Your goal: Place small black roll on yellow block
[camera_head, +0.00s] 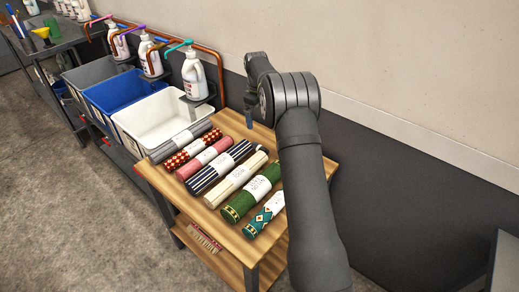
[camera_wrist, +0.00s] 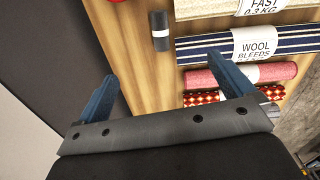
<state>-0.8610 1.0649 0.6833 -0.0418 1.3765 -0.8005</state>
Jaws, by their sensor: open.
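The small black roll (camera_wrist: 160,31) lies on the wooden table top in the upper middle of the wrist view, beside the ends of the larger rolls. In the head view my gripper (camera_head: 249,118) points down over the table's back edge, partly hidden by my arm. I cannot see the yellow block in either view.
Several patterned rug rolls, including a green one (camera_head: 250,200), lie in a row on the wooden table (camera_head: 155,179). White (camera_head: 150,145), blue (camera_head: 110,105) and grey bins stand beyond its left end. The wall is close behind.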

